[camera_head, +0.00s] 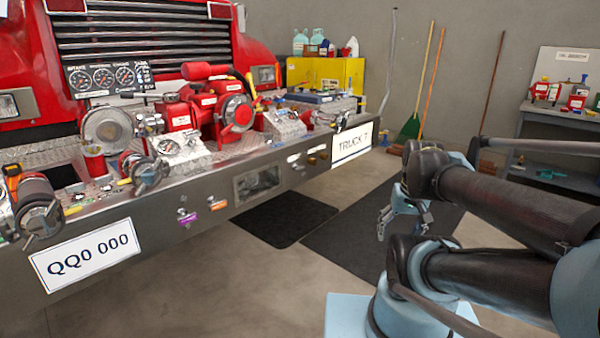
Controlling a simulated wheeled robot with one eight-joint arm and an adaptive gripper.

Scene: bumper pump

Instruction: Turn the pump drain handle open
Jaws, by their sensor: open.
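The red bumper pump (234,115) sits on the diamond-plate deck of the red truck's front bumper. Small valve handles show on the bumper's front face: one by a purple tag (189,218) and one by an orange tag (218,204). The tag lettering is too small to read, so I cannot tell which is the drain handle. My gripper (402,228) hangs right of the bumper over the floor, fingers pointing down and apart, empty. It is well clear of the handles and touches nothing. Part of it is hidden behind my arm.
The steel bumper (285,185) carries plates, gauges and hose fittings along its length. Dark mats (345,232) lie on open concrete floor before it. A yellow cabinet (340,76), a green broom (410,128) and a grey workbench (540,122) stand at the back.

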